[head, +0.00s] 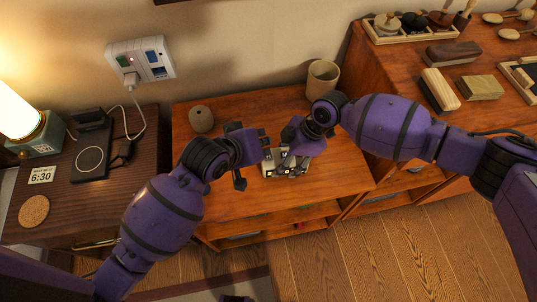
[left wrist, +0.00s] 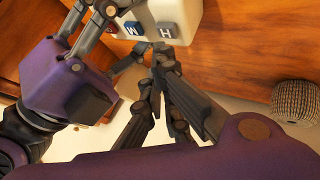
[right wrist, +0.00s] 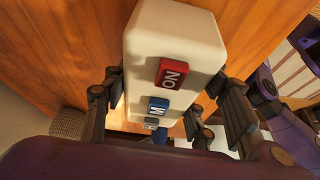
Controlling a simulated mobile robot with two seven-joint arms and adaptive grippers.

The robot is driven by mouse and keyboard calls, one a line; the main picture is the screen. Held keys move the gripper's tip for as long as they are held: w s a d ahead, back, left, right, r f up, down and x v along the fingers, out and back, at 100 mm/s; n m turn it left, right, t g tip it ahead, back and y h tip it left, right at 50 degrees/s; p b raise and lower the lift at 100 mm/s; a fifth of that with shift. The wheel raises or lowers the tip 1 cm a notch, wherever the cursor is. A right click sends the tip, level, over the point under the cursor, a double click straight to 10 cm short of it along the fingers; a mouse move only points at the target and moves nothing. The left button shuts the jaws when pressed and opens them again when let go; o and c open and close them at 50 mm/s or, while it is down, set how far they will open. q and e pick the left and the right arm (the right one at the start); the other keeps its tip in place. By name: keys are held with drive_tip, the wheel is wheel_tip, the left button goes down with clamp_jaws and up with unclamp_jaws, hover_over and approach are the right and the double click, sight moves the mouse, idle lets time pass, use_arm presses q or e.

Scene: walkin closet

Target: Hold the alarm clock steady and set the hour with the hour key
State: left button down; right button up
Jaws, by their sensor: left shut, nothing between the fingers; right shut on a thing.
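The alarm clock (head: 287,168) is a cream block on the wooden cabinet top, partly hidden by my grippers in the head view. My right gripper (head: 288,157) is shut on its body, with a finger on each side of the clock (right wrist: 175,30) in the right wrist view. The top carries a red ON key (right wrist: 171,73), a blue M key (right wrist: 158,106) and a grey H key (left wrist: 166,31), the hour key. My left gripper (left wrist: 163,50) is shut and empty, its fingertips right beside the H key; I cannot tell if they touch. The clock's display is not readable.
A card reading 6:30 (head: 41,175) lies on the dark left table near a black charging pad (head: 91,158) and a cork coaster (head: 34,211). A round woven object (head: 201,119) and a beige cup (head: 322,78) stand behind the clock. The cabinet's front left top is clear.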

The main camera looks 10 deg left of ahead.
use_arm(q)
drive_tip(key=shift+r, duration=2.55)
use_arm(e)
drive_tip(key=o, duration=1.7)
drive_tip(key=shift+r, duration=0.15)
